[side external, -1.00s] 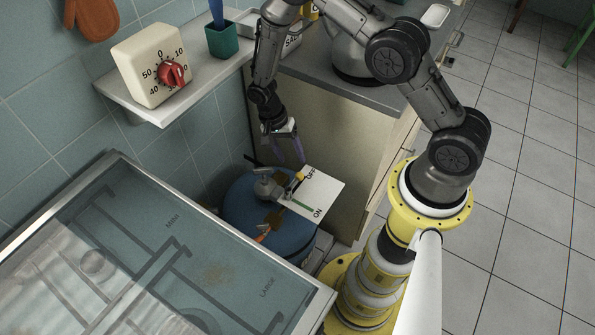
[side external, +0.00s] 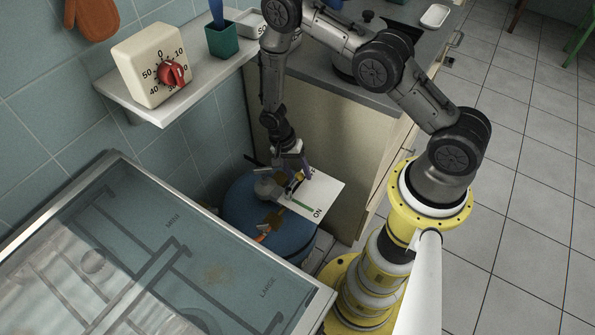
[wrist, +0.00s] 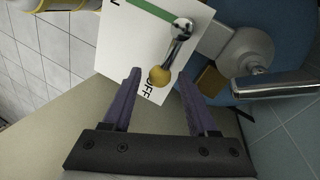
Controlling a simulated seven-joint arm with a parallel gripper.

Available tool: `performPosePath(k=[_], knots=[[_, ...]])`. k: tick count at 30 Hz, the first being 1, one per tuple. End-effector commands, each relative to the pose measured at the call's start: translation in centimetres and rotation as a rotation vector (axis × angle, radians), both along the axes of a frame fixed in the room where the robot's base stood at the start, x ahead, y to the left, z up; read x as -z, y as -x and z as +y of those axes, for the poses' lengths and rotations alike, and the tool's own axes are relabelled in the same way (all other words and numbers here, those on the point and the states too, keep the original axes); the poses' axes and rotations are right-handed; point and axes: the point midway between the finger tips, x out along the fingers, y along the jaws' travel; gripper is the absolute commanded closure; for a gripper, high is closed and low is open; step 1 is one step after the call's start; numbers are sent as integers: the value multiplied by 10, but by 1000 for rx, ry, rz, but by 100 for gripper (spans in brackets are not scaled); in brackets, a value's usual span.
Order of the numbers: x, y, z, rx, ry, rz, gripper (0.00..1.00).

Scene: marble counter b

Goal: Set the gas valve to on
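The gas valve's lever (wrist: 180,35) is a metal arm with a yellow ball knob (wrist: 158,76). In the wrist view the knob end lies over the word OFF on a white label plate (wrist: 118,45). A green stripe on the plate (side external: 325,195) runs toward ON, at its lower end in the side view. The valve sits on top of a blue gas bottle (side external: 240,215). My gripper (wrist: 160,82) is open, its purple fingers on either side of the knob, with gaps showing. In the side view my gripper (side external: 299,184) covers much of the lever.
A grey regulator with a metal stem (wrist: 245,60) is beside the lever. A cabinet (side external: 335,135) stands behind the bottle. A glass-topped appliance (side external: 150,250) is at the lower left. A shelf (side external: 150,117) with a timer (side external: 150,65) is above left.

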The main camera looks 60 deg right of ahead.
Motion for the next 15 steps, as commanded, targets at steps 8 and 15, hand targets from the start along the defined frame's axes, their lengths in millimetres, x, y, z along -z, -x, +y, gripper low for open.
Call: performPosePath(k=[8,15], knots=[[0,0,0,0,0,0,94],[0,0,0,0,0,0,100]])
